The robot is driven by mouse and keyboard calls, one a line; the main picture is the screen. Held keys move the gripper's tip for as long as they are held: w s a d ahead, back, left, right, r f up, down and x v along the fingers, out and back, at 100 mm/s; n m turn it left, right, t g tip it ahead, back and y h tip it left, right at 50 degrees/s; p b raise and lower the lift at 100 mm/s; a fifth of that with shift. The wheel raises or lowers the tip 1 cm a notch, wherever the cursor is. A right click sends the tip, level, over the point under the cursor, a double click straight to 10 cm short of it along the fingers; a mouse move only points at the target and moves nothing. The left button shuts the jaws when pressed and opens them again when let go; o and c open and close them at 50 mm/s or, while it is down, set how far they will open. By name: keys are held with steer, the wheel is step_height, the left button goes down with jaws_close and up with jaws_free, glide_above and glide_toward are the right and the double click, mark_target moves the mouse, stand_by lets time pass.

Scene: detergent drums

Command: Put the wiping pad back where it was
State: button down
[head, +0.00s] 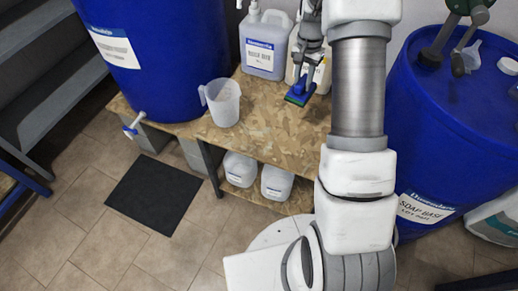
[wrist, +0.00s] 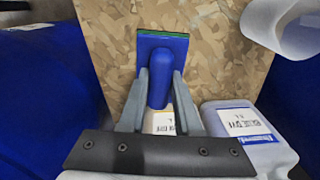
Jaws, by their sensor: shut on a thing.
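The wiping pad is a blue block with a rounded blue handle and a thin green edge. In the wrist view the pad (wrist: 163,50) shows between my fingers, over the chipboard bench top. My gripper (wrist: 160,78) is shut on its handle. In the head view the pad (head: 299,93) hangs from my gripper (head: 304,78) over the back part of the bench top (head: 270,128), in front of the white jugs. I cannot tell whether the pad touches the bench.
A clear measuring jug (head: 222,103) stands left on the bench. A labelled jug (head: 265,50) stands behind it; another is partly hidden by my arm. Large blue drums (head: 165,60) flank the bench, the right one (head: 440,120) with a pump. Bare bench lies between measuring jug and pad.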

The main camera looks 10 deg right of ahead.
steer(key=shift+n, duration=0.9)
steer(key=a+f+b, duration=0.2)
steer(key=a+f, duration=0.2)
steer(key=a+f+b, duration=0.3)
steer(key=a+f, duration=0.2)
steer(key=s+a+f+b, duration=0.1)
steer(key=a+f+b, duration=0.2)
steer(key=a+f, duration=0.1)
steer(key=shift+a+f, duration=0.35)
steer(key=shift+f, duration=0.3)
steer(key=shift+f+b, duration=0.8)
steer(key=shift+f, duration=1.15)
steer(key=shift+f, duration=0.15)
steer(key=c, duration=0.6)
jaws_free()
steer(key=shift+s, duration=0.1)
